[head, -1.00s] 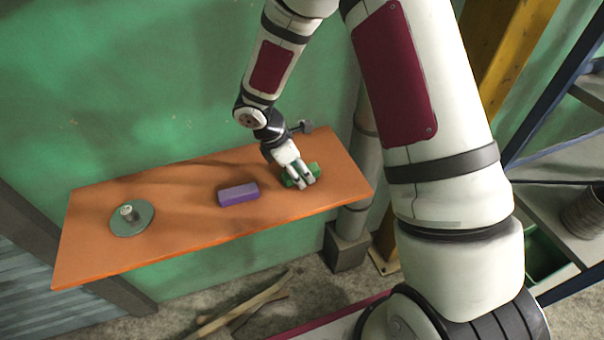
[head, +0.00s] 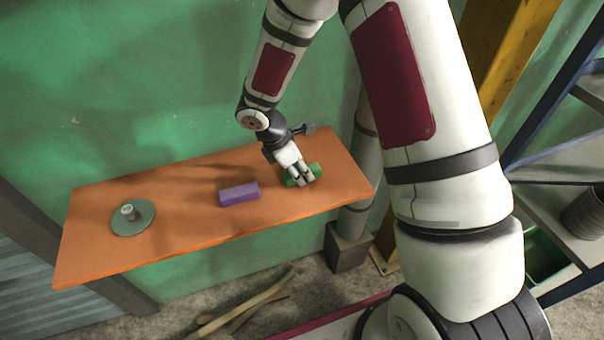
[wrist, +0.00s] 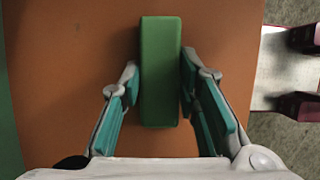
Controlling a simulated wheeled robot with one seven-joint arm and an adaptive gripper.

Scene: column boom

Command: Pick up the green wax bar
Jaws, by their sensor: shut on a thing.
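The green wax bar (head: 316,169) is at the right part of the orange shelf (head: 175,234) in the head view. In the wrist view the bar (wrist: 161,40) stands lengthwise up the picture, between the fingers. My gripper (wrist: 160,76) is shut on the bar, with one finger against each long side near its middle. In the head view my gripper (head: 304,178) comes down over the bar and hides its middle part. The bar looks to be at the shelf surface; I cannot tell whether there is a gap under it.
A purple block (head: 239,193) lies left of my gripper on the shelf. A grey-green disc with a knob (head: 133,217) sits at the shelf's left end. A green wall (head: 150,90) rises behind. The shelf between disc and purple block is clear.

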